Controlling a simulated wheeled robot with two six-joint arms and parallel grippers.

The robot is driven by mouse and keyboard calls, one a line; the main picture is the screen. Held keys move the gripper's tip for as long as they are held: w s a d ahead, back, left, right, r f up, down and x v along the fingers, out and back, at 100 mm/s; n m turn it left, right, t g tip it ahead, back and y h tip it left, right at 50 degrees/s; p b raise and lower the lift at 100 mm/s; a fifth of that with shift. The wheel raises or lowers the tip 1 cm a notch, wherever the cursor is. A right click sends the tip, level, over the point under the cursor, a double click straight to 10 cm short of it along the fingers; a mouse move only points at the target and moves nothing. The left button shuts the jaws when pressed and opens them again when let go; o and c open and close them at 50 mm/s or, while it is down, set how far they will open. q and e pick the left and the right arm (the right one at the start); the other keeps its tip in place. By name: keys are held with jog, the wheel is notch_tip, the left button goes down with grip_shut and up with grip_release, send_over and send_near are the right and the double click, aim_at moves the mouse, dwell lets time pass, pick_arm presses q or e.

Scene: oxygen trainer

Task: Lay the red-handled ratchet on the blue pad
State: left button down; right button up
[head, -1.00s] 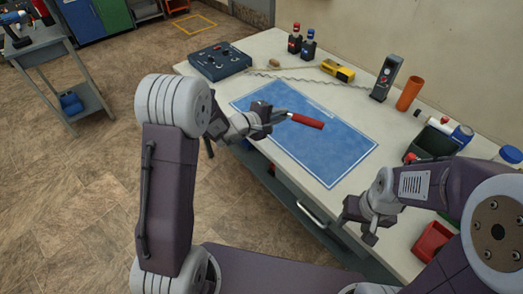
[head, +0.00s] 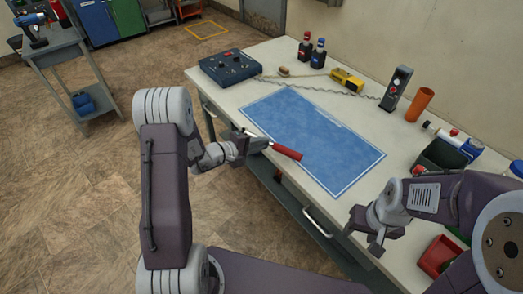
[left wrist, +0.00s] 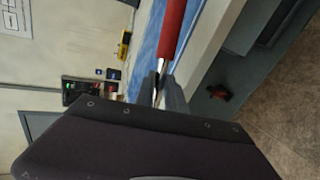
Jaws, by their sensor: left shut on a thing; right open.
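The ratchet's red handle (head: 286,152) points right and slightly down in the head view, over the near-left edge of the blue pad (head: 325,143). My left gripper (head: 262,144) is shut on the ratchet's metal part, outside that pad edge. In the left wrist view the red handle (left wrist: 173,28) extends upward from my left gripper's fingers (left wrist: 158,88), with the blue pad (left wrist: 150,38) behind it. Whether the ratchet touches the pad is unclear. The ratchet's head is mostly hidden by the gripper. My right gripper (head: 370,243) is open and empty near the table's front edge.
A dark blue control box (head: 230,66) stands at the table's far left. Two small bottles (head: 312,52), a yellow device (head: 346,79), a grey meter (head: 396,88) and an orange tube (head: 419,104) line the back. A dark bin (head: 441,154) and red bin (head: 440,256) are at right.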

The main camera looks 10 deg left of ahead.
pick_arm(q)
notch_tip(320, 180, down, 4)
jog(key=shift+r, duration=0.1)
jog(key=shift+b, duration=0.3)
jog(key=c, duration=1.4)
grip_release()
